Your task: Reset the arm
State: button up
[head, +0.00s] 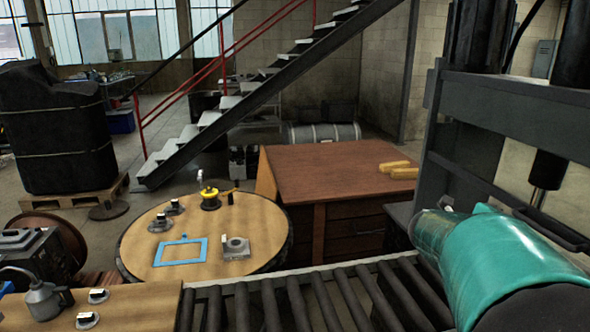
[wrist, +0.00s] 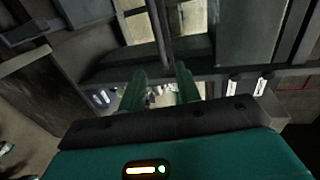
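My gripper (wrist: 160,86) shows in the wrist view as two teal fingers standing apart with a clear gap between them. It is open, and nothing is held between the fingers. A teal part of my arm (head: 490,262) fills the lower right of the head view, in front of a dark press frame. My fingers cannot be made out in the head view. Beyond the fingers, the wrist view shows dark beams and blurred small things.
A roller conveyor (head: 310,298) crosses the front. Behind it stand a round table (head: 215,259) with a blue frame (head: 181,250) and small parts, and a brown desk (head: 335,172). The dark press frame (head: 515,96) stands close at right. A staircase (head: 240,105) rises behind.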

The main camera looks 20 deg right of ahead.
jog(key=w+a+r+n+t+y, duration=0.4)
jog(key=w+a+n+t, duration=1)
jog(key=w+a, duration=0.15)
jog(key=w+a+n+t+y, duration=0.1)
jog(key=a+n+t+y, duration=0.1)
jog(key=a+n+y, duration=0.7)
jog(key=s+a+f+n+g+y, duration=0.1)
jog(key=s+a+f+n+y, duration=0.2)
jog(key=a, duration=0.5)
jog(key=s+a+f+n+g, duration=0.25)
jog(key=a+f+n, duration=0.2)
jog(key=a, duration=0.45)
jog(key=s+a+f+n+g, duration=0.1)
jog(key=s+f+n+g, duration=0.1)
jog(key=s, duration=0.4)
jog(key=s+a+f+n+g, duration=0.2)
jog(key=s+f+n, duration=0.1)
jog(key=s+n, duration=0.2)
jog(key=shift+s+f+h, duration=0.3)
jog(key=shift+s+f, duration=0.05)
jog(key=shift+s, duration=0.15)
jog(key=shift+d+g, duration=0.2)
jog(key=shift+g, duration=0.05)
